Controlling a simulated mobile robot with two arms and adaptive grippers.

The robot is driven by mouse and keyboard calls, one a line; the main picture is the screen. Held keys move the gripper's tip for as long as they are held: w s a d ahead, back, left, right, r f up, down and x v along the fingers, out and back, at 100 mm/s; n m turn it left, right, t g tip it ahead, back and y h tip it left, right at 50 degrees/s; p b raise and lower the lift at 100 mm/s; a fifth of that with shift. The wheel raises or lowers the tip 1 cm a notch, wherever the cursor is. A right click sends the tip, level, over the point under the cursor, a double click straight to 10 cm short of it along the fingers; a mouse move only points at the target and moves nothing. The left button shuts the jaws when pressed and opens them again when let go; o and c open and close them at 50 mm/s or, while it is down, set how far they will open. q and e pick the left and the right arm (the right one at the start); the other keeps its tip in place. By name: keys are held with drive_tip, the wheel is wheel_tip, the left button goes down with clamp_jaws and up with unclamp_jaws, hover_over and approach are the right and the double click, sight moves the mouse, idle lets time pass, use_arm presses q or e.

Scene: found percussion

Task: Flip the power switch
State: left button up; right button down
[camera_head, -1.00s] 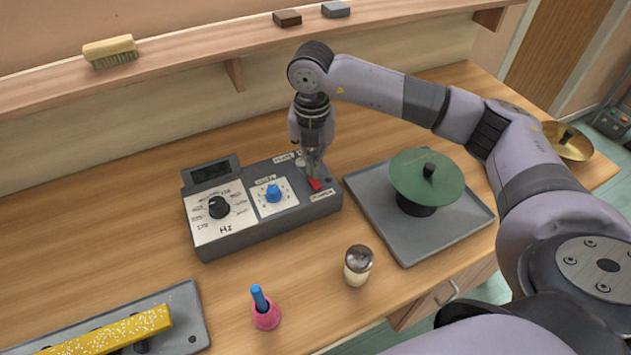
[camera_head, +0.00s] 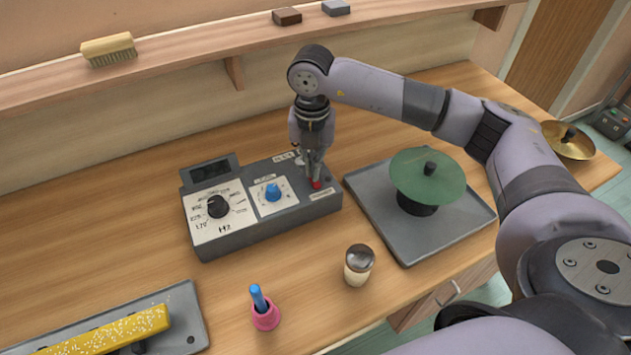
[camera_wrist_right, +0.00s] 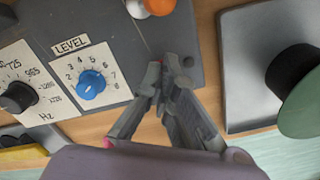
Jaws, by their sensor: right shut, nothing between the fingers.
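The grey control box (camera_head: 265,232) stands on the wooden bench. Its red power switch (camera_head: 316,184) is at the right end of the top face, mostly hidden by my fingers. My right gripper (camera_head: 314,178) points down at the switch, shut with nothing held. Its fingertips are at or very near the switch; I cannot tell whether they touch. In the wrist view the closed fingertips (camera_wrist_right: 165,70) are over the box's right part, and the switch's position cannot be read. My left gripper is not in view.
The box also carries a blue level knob (camera_head: 272,193) and a black Hz dial (camera_head: 218,206). A grey tray (camera_head: 405,250) with a green disc (camera_head: 428,177) lies to the right. A shaker (camera_head: 358,265) and a pink holder (camera_head: 265,317) stand in front. A shelf (camera_head: 180,68) runs behind.

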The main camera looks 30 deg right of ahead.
drive_tip(key=shift+f+b, duration=0.55)
drive_tip(key=shift+f, duration=0.2)
idle(0.3)
drive_tip(key=shift+r+p, duration=0.65)
drive_tip(key=shift+r, duration=0.2)
drive_tip(key=shift+r+p, duration=1.5)
drive_tip(key=shift+r, duration=1.2)
